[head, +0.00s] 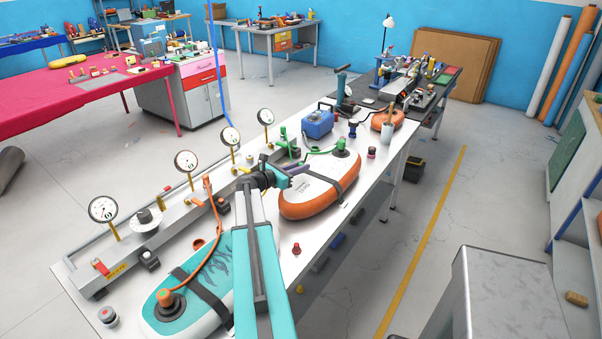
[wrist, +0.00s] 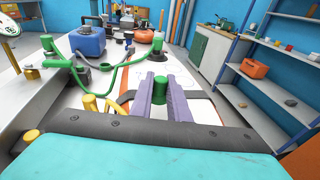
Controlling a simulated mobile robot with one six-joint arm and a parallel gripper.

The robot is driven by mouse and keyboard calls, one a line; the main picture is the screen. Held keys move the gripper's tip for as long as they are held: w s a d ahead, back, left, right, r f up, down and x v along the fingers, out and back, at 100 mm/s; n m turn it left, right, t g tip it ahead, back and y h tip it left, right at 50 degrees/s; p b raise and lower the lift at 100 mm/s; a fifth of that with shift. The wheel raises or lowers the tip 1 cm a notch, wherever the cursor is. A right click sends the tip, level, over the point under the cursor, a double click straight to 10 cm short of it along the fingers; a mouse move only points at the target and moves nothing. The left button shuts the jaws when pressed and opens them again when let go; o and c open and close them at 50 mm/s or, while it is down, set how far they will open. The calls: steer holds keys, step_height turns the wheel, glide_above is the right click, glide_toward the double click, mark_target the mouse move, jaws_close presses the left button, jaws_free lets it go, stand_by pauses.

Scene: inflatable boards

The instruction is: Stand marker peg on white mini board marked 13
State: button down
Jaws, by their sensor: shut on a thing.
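The white mini board (head: 312,188) with an orange side lies on the bench, a dark strap across it. Small lettering on its top is too small to read surely. Its white top also shows in the wrist view (wrist: 200,108). My gripper (head: 299,169) is over the board's left end. In the wrist view, its purple fingers (wrist: 161,85) are shut on a green marker peg (wrist: 161,88), which looks upright. The peg is hidden in the head view. I cannot tell whether its base touches the board.
A green valve (head: 341,148) with a green hose stands on the board's far end. A teal board (head: 172,317) lies in front, beside a rail with several gauges (head: 186,161). A blue box (head: 317,124) is behind. A red knob (head: 296,249) stands near the bench's right edge.

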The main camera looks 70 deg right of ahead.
mark_target(301, 178)
steer(key=shift+s+f+p, duration=0.1)
steer(key=shift+f+p, duration=0.45)
steer(key=shift+f, duration=1.05)
steer(key=shift+f, duration=0.15)
steer(key=c, duration=1.7)
jaws_free()
steer(key=shift+r, duration=0.25)
steer(key=shift+w+a+b, duration=0.3)
steer(key=shift+a, duration=0.3)
steer(key=b+v, duration=0.3)
steer(key=v, duration=0.7)
steer(key=shift+w+a+r, duration=0.15)
steer(key=shift+w+a, duration=0.05)
steer(key=shift+a, duration=0.05)
